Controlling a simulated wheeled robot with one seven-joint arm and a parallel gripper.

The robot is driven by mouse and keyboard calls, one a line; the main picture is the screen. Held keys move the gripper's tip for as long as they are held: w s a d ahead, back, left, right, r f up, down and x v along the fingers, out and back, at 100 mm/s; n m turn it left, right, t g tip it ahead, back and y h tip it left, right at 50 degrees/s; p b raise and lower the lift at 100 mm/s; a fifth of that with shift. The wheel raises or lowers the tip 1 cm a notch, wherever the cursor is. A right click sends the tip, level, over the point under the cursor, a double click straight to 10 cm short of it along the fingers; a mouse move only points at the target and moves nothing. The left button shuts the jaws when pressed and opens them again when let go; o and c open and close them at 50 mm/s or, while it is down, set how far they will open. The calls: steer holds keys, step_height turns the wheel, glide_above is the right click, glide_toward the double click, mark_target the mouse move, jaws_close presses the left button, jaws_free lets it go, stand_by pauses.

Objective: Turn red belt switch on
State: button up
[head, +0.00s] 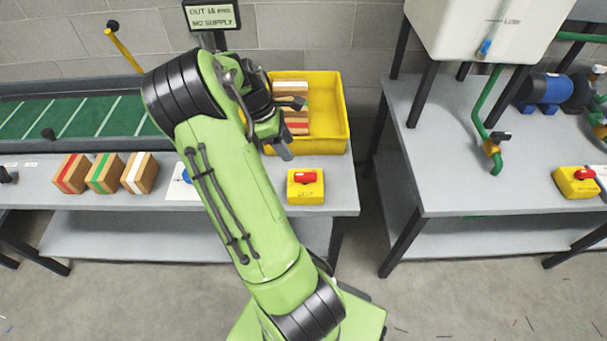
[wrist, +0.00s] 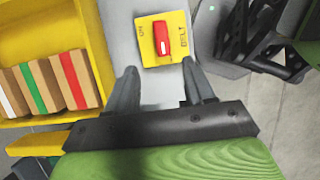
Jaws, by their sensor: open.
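The red belt switch is a red knob (head: 306,177) on a yellow box (head: 305,194) near the right front end of the left bench. In the wrist view the knob (wrist: 162,38) stands lengthwise in the picture with a white mark near its lower end. Lettering that looks like ON is left of it; BELT is at the right. In the head view the knob lies crosswise. My gripper (head: 283,146) hangs behind and left of the box. In the wrist view its open fingers (wrist: 159,80) point toward the switch, with nothing between them.
A yellow bin (head: 340,125) with several striped boxes stands behind the switch. A green conveyor (head: 75,118) and three cartons (head: 103,174) are to the left. A display (head: 211,15) reads NO SUPPLY. Another yellow box with a red knob (head: 584,173) sits on the right bench, across a gap.

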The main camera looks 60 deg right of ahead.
mark_target(304, 175)
steer(key=b+x, duration=0.3)
steer(key=x, duration=0.9)
steer(key=shift+a+f+b, duration=0.15)
steer(key=shift+f+b, duration=0.1)
steer(key=shift+b, duration=0.1)
jaws_close()
